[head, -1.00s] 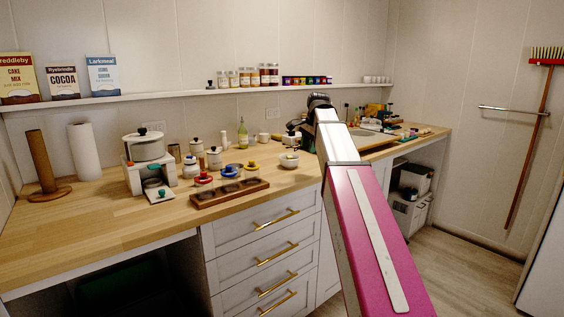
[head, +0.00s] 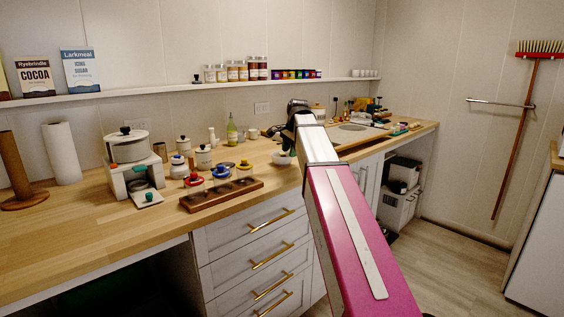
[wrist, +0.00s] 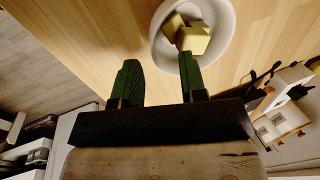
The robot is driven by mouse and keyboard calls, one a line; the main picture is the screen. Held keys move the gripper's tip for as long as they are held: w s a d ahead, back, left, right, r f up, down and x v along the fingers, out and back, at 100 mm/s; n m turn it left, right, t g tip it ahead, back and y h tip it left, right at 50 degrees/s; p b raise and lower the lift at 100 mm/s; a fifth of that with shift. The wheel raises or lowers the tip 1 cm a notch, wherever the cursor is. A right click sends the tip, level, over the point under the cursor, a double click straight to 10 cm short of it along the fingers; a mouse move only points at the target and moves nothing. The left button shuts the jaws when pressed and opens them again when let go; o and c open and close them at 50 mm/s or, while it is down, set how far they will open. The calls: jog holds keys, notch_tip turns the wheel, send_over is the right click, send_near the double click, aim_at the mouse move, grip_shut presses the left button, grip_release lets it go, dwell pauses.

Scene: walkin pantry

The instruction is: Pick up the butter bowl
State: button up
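The butter bowl is a small white round bowl (wrist: 159,48) holding yellow butter pieces (wrist: 194,38), at the top of the wrist view. In the head view the bowl (head: 281,159) stands on the wooden counter near its front edge, behind the dark wooden tray. My gripper (wrist: 158,62) has two green fingers spread apart with nothing held between them. The right finger overlaps the bowl's near rim in the wrist view; the left finger is outside the bowl. I cannot tell whether a finger touches it. In the head view my gripper (head: 289,145) is right at the bowl, partly hidden by my arm.
A dark wooden tray (head: 222,194) lies at the counter's front edge, with small colored-lid jars (head: 220,171) behind it. A green bottle (head: 232,130) and white canisters (head: 203,157) stand farther back. The counter (head: 90,225) is clear at front left.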

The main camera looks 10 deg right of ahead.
aim_at(286, 165)
jog(key=x, duration=0.4)
jog(key=shift+a+f, duration=0.15)
jog(key=shift+f, duration=0.25)
grip_shut()
jog(key=shift+r, duration=0.15)
